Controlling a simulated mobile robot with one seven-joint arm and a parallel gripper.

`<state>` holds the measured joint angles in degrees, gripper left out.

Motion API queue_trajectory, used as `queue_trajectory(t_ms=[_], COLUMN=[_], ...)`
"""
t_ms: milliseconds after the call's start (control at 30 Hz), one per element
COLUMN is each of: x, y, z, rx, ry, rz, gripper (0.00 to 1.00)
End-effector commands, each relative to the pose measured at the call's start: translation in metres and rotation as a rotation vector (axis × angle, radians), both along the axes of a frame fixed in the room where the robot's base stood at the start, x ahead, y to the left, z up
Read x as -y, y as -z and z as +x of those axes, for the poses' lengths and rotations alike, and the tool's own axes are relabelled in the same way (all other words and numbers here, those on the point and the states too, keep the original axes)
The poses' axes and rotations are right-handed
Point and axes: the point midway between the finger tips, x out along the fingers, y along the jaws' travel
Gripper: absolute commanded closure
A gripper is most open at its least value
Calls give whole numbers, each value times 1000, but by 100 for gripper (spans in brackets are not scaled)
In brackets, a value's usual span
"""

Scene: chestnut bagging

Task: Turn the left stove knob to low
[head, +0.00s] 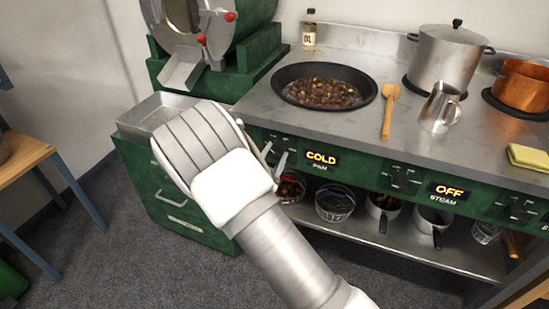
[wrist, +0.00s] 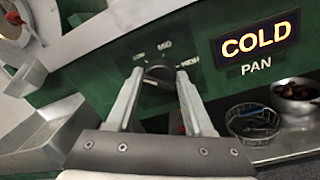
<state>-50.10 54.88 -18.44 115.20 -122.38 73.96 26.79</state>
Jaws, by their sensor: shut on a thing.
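The left stove knob (wrist: 158,74) is dark and round, on the green front panel, with small markings around it that seem to read low, mid and high. My gripper (wrist: 160,76) is shut on it, one finger on each side. A pale mark shows on the knob's lower left part; its exact setting is hard to tell. The display (wrist: 257,39) to the right reads COLD, above the word PAN. In the head view my gripper (head: 274,158) is at the left end of the stove panel, beside the COLD display (head: 321,158). My wrist hides part of the panel there.
A dark pan of chestnuts (head: 325,88) sits on the stove top. A middle knob (head: 401,178) stands beside a display reading OFF (head: 450,191). A lower shelf (head: 400,240) holds baskets and pots. A metal tray (head: 150,110) and green drawers (head: 150,185) are at left.

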Motion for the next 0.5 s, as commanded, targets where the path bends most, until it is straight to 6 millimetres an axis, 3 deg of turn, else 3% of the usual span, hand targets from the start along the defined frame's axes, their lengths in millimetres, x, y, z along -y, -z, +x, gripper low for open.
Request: queue_trajectory(t_ms=[500], x=[3], y=[5], z=[-1], rx=[103], ry=[7], rz=[294], gripper=[100])
